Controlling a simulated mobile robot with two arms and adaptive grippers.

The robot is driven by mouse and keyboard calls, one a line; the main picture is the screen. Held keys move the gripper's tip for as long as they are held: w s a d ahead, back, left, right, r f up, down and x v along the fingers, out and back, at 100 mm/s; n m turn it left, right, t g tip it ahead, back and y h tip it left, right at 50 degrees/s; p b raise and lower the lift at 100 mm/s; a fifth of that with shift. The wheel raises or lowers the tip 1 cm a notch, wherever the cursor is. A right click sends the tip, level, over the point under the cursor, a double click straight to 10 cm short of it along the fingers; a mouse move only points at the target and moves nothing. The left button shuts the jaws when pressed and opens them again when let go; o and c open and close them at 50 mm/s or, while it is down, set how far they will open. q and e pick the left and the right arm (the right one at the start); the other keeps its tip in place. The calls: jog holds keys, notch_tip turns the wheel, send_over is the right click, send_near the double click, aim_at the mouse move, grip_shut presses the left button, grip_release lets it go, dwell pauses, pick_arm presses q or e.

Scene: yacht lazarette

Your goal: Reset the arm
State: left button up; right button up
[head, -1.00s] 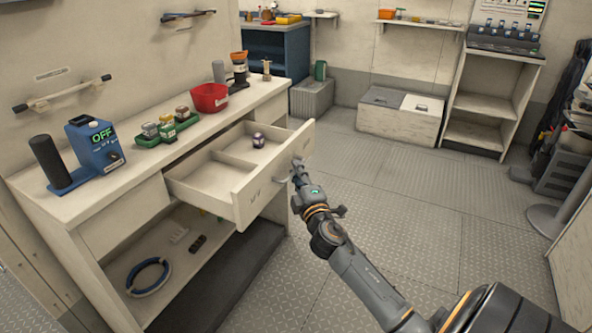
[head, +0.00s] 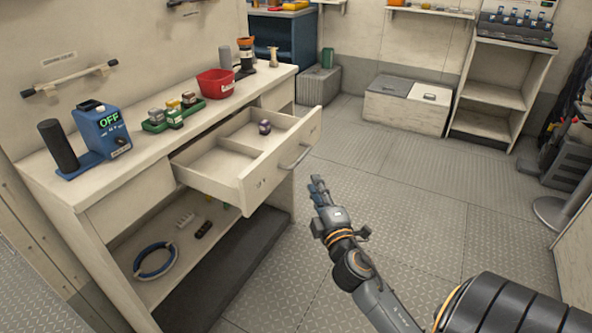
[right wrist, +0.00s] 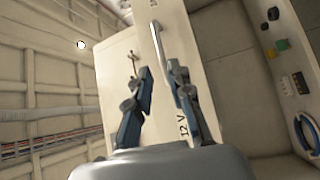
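My right gripper (head: 318,188) is empty over the floor, in front of the open drawer (head: 258,182) and apart from its bar handle (head: 297,158). In the right wrist view my right gripper (right wrist: 160,72) has its two fingers spread, with the drawer handle (right wrist: 156,42) beyond the fingertips and nothing between them. The drawer is pulled out of the workbench (head: 140,186), and a small dark purple item (head: 264,127) stands inside it. My left gripper is not in view.
On the bench stand a blue device reading OFF (head: 101,130), a green tray (head: 160,124) with small items, and a red bin (head: 215,83). A blue ring (head: 155,262) lies on the lower shelf. The floor (head: 420,205) to the right is clear.

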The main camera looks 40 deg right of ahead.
notch_tip(320, 180, down, 17)
jog(key=s+a+m+g+y, duration=0.2)
jog(key=a+m+g, duration=0.1)
jog(key=m+g, duration=0.1)
jog(key=s+a+f+m+g+y, duration=0.1)
jog(key=s+a+f+m+g, duration=0.25)
jog(key=f, duration=0.65)
jog(key=s+a+f+g+y, duration=0.25)
jog(key=s+a+f, duration=0.3)
jog(key=f, duration=0.55)
jog(key=s+a+f+m+g+y, duration=0.1)
jog(key=s+a+f+g, duration=0.2)
jog(key=s+a+f, duration=0.35)
jog(key=s+a+f+m+g+y, duration=0.1)
jog(key=s+a+f+g, duration=0.25)
jog(key=s, duration=0.55)
pick_arm(q)
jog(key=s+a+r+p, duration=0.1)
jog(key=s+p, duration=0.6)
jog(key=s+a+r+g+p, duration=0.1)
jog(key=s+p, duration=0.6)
jog(key=p, duration=0.1)
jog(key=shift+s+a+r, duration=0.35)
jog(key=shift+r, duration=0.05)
pick_arm(e)
jog(key=s+d+r, duration=0.2)
jog(key=s, duration=1.2)
jog(key=shift+s+d+r, duration=0.15)
jog(key=shift+s+d, duration=0.05)
jog(key=shift+d, duration=0.2)
